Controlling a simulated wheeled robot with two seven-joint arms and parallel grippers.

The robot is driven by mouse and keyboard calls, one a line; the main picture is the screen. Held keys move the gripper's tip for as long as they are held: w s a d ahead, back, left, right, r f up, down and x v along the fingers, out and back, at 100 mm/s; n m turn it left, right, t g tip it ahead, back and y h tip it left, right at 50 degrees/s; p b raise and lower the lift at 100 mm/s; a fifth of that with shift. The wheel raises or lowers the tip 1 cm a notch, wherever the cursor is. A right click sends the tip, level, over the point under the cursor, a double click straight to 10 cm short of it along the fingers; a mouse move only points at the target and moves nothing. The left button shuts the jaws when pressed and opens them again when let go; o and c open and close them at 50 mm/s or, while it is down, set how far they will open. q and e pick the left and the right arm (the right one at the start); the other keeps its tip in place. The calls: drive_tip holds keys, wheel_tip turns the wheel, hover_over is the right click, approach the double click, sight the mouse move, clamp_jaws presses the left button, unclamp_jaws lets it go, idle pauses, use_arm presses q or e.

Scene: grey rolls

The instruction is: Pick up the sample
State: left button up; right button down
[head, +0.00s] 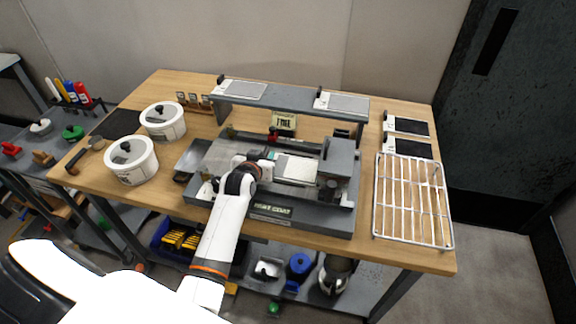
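A flat panel with a white border and a grey-green face (296,169), which looks like a sample, lies on the bed of the grey coating machine (283,215). Similar panels lie elsewhere, so I cannot tell for certain which is the sample. My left gripper (266,163) is low over the machine bed, at the panel's left end. Its fingers are small and partly hidden by my own wrist, so I cannot tell whether they are open or touch the panel. My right gripper is not in view.
A raised grey shelf (290,100) behind the machine bears two panels (242,89) (342,102). Two white pots (131,161) (163,121) stand left. A white wire rack (412,200) lies right, with dark-faced panels (408,126) behind it. Bare wood shows along the front edge.

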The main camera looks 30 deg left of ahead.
use_arm(q)
drive_tip(key=shift+c, duration=0.2)
clamp_jaws()
drive_tip(key=shift+r, duration=0.1)
